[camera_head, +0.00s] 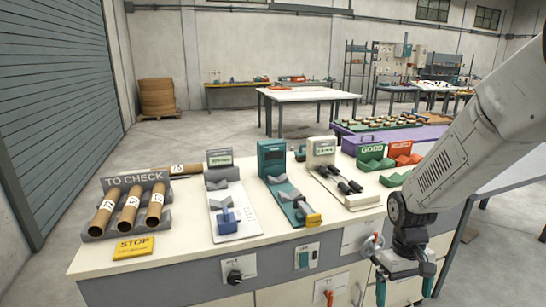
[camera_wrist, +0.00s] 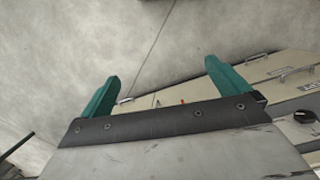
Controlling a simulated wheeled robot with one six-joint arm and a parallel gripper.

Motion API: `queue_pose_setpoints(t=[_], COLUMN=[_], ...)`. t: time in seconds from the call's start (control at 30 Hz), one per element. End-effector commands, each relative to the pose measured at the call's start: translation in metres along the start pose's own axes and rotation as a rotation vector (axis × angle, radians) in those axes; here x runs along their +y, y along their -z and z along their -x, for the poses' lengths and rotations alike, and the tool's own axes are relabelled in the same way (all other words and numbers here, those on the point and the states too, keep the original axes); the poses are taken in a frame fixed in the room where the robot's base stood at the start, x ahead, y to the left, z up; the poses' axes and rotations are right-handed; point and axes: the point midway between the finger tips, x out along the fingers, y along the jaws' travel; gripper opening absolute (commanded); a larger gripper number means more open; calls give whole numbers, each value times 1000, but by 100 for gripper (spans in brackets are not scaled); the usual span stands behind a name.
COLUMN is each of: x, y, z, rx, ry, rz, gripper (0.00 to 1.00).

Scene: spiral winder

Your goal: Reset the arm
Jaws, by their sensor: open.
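My gripper (camera_head: 405,290) hangs at the lower right in the head view, in front of the workbench's right side. Its two green fingers are apart and nothing is between them. In the wrist view, my gripper (camera_wrist: 172,88) shows both fingers spread, with bare grey floor and part of the bench's drawer front beyond. My arm comes in from the right edge of the head view and bends down to the gripper. Whether the gripper touches the bench front cannot be told.
The workbench (camera_head: 180,257) holds a "TO CHECK" rack (camera_head: 98,231) with several tubes, a yellow STOP sign (camera_head: 133,246), measuring stations, a green tray (camera_head: 374,162) and a red tray (camera_head: 402,158). Drawer handles and a knob (camera_head: 234,276) stick out of its front. Open floor lies beyond the bench.

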Motion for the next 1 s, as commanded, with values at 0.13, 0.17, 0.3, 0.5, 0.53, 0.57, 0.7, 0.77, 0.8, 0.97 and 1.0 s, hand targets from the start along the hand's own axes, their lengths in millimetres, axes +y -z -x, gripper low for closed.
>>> queue_pose_setpoints(t=[0.13,0.17,0.3,0.5,0.53,0.57,0.7,0.77,0.8,0.97,1.0], x=[-15,-18,-31,-49,-51,-53,-58,-60,-60,-60,-60], y=[-54,-65,-113,-173,-180,-186,-207,-213,-216,-223,-224], z=[46,54,84,113,116,120,134,140,143,155,156], rx=[-19,-22,-22,35,52,72,186,229,255,321,327], ry=[14,16,30,44,44,45,40,36,33,27,27], rz=[-77,-90,-143,-173,-172,-171,-166,-163,-162,-157,-157], gripper=[100,100,100,100,100,100,100,100,100,100,100])
